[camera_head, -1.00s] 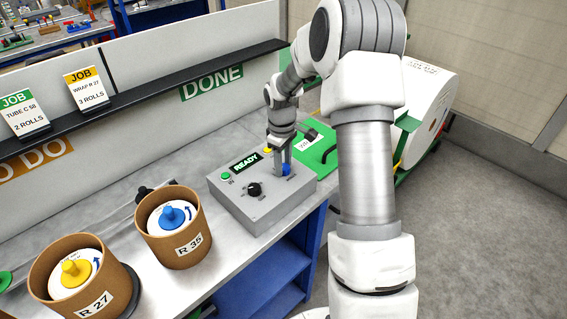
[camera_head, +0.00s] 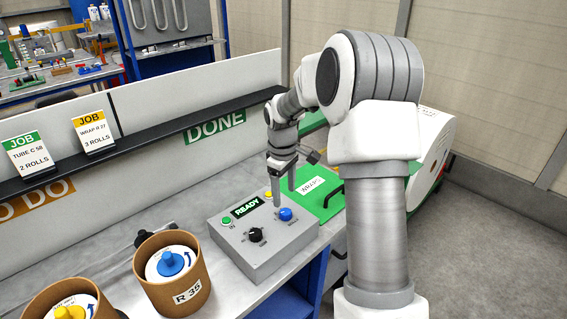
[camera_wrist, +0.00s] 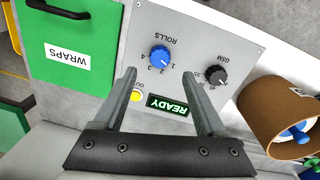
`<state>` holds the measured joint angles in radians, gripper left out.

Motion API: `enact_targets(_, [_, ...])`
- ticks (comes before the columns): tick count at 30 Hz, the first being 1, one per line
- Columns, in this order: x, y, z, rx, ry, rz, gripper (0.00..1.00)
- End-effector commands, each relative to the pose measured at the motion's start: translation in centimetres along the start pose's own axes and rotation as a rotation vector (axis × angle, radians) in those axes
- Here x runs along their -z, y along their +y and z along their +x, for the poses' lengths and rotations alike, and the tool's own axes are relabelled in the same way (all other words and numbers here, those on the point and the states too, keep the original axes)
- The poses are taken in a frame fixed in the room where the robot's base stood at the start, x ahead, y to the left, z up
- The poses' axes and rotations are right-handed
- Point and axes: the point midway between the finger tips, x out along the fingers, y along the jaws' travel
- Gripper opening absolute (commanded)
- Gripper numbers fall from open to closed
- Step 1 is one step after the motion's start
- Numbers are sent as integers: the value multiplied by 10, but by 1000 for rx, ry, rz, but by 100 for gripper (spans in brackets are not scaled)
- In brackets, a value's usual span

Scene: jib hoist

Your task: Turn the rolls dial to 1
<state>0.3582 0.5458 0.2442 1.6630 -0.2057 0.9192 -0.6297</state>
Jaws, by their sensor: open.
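The blue rolls dial (camera_head: 285,214) sits on the sloped top of the grey control box (camera_head: 262,262). In the wrist view the dial (camera_wrist: 159,56) appears upside down under its ROLLS label, with small numbers around it. I cannot tell surely which number its pointer faces. My gripper (camera_head: 283,196) is open and empty above the box, close over the dial but apart from it. In the wrist view its two fingertips (camera_wrist: 159,73) stand on either side of the dial's near edge. The READY display (camera_wrist: 170,105) is lit between the fingers.
A black GSM dial (camera_head: 255,235), a green IN button (camera_head: 226,220) and a yellow button (camera_head: 268,195) share the box top. A green WRAPS lid (camera_head: 322,205) lies behind right. Brown roll tubes (camera_head: 150,281) stand at left. Job cards (camera_head: 93,131) stand on the shelf.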

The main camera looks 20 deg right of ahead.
Motion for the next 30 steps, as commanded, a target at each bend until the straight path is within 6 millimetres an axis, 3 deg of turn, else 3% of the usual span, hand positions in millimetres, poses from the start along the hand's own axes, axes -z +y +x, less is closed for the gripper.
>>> enact_targets(6, [0, 1, -55, -4, 4, 1, 73])
enact_targets(13, [0, 1, -94, -2, 1, -1, 73])
enact_targets(18, [0, 0, -105, -1, 0, 0, 73])
enact_targets(30, [0, 0, -106, 0, -1, 0, 73])
